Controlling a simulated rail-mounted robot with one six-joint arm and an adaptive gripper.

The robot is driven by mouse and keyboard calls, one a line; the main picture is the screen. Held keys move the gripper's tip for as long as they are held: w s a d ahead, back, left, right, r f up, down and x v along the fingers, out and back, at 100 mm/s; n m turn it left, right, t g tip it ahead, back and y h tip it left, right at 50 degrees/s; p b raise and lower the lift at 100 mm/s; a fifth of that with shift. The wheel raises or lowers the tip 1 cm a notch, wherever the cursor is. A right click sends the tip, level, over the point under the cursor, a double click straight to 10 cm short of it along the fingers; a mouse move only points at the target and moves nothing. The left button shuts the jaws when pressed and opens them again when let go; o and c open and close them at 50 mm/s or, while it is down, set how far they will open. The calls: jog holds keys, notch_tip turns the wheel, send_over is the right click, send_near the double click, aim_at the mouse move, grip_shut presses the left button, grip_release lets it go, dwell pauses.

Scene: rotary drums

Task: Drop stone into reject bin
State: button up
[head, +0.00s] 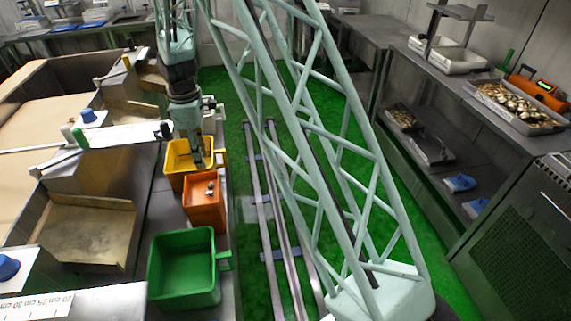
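My gripper (202,163) points down at the yellow bin (176,182), close to the side that faces the orange bin. Its fingertips are small here, and I cannot tell whether they are open or shut. The orange bin (205,218) stands just in front of the yellow one. A small dark object (210,188) shows at the orange bin, below my gripper; it may be a stone, but it is too small to be sure. A larger green bin (184,268) with a side handle stands nearest and looks empty. No label shows which is the reject bin.
Wooden drum trays (83,231) and white beams (122,136) lie left of the bins. Floor rails (272,220) run to the right on a green floor. A bench at right holds a tray of stones or shells (515,104) and an orange device (538,92).

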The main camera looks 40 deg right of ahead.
jog(key=s+r+m+t, duration=0.1)
jog(key=s+r+m, duration=0.2)
jog(key=s+r, duration=0.9)
jog(key=s+r+m+t, duration=0.1)
jog(key=s+r+m, duration=0.2)
jog(key=s+r, duration=0.95)
jog(key=s+r+m, duration=0.3)
jog(key=s+r, duration=0.2)
jog(key=s, duration=0.8)
jog(key=s+r+m+t, duration=0.1)
jog(key=s+r+m, duration=0.2)
jog(key=s, duration=1.1)
notch_tip(320, 180, up, 2)
jog(key=shift+s+r+m+t, duration=0.2)
jog(key=shift+s+m+t, duration=0.05)
jog(key=shift+m+t, duration=0.05)
jog(key=shift+w+r, duration=0.1)
